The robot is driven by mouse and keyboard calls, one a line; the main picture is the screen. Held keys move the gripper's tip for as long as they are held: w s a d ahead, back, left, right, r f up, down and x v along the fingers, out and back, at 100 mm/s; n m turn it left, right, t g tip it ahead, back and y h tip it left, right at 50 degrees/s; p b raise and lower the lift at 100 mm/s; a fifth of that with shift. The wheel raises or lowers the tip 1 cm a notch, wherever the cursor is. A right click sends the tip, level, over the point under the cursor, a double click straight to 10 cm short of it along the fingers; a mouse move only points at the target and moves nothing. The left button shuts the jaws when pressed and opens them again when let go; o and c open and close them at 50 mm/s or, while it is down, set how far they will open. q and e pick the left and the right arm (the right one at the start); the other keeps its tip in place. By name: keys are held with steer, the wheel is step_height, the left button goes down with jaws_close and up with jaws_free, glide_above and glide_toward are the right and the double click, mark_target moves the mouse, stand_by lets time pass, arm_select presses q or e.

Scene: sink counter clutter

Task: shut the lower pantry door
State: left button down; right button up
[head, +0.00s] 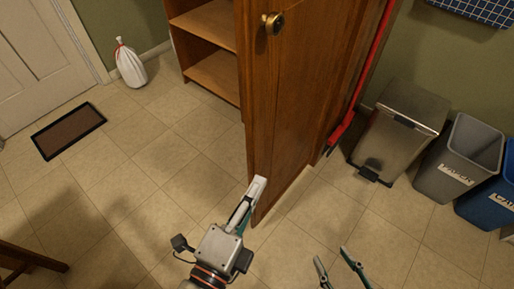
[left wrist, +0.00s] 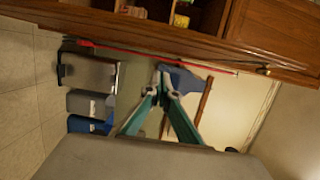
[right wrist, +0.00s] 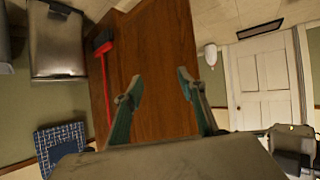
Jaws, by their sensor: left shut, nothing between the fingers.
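The wooden lower pantry door (head: 272,120) stands open in the head view, seen nearly along its edge, with a round brass knob (head: 272,22) near its top. To its left, pantry shelves (head: 212,72) are exposed. My left gripper (head: 258,184) is shut and empty. Its fingers overlap the door's lower left edge in the head view; I cannot tell whether they touch. Its teal fingers meet in the left wrist view (left wrist: 162,78). My right gripper (head: 338,262) is open and empty, low right of the door. In the right wrist view a brown wooden panel (right wrist: 160,45) lies beyond its spread fingers.
A red-handled broom (head: 352,110), a metal bin (head: 398,130), a grey bin (head: 460,160) and a blue bin (head: 494,200) stand right of the door. A white bag (head: 130,66) and a doormat (head: 68,132) lie left. Tiled floor between is clear.

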mark_target(259, 146)
arm_select(q)
steer(key=w, duration=1)
steer(key=shift+w, duration=0.25)
arm_select(e)
steer(key=shift+s+f, duration=0.1)
steer(key=shift+f, duration=0.05)
